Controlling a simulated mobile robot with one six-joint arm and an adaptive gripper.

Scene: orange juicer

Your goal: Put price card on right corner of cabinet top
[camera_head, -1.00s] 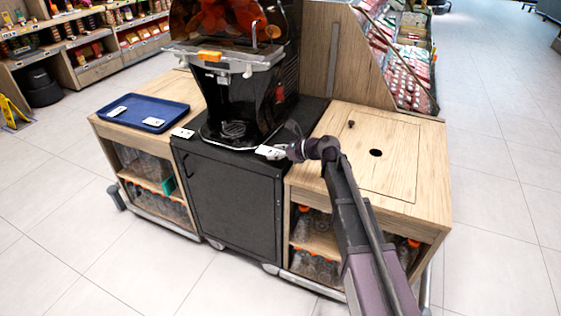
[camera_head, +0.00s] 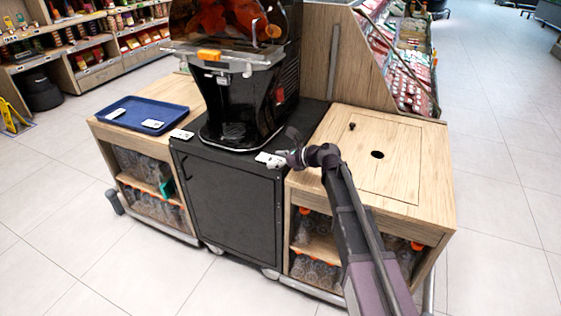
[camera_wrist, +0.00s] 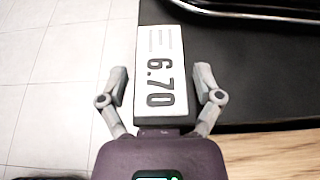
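The white price card (camera_head: 264,157) marked 6.70 is at the front right corner of the black cabinet top (camera_head: 182,148), beside the wooden counter. In the wrist view the card (camera_wrist: 161,70) lies flat along the cabinet's front edge. My gripper (camera_head: 280,160) is at the card's right end. In the wrist view the fingers of my gripper (camera_wrist: 162,78) stand on either side of the card, with a narrow gap showing on each side, so it looks open around the card. Whether the card's underside fully rests on the top is hidden.
A second white card (camera_head: 182,134) lies at the cabinet's front left corner. The black juicer (camera_head: 238,105) stands behind the cards. A blue tray (camera_head: 178,112) with cards is on the left counter. The right wooden counter (camera_head: 400,140) has a round hole and small knob.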

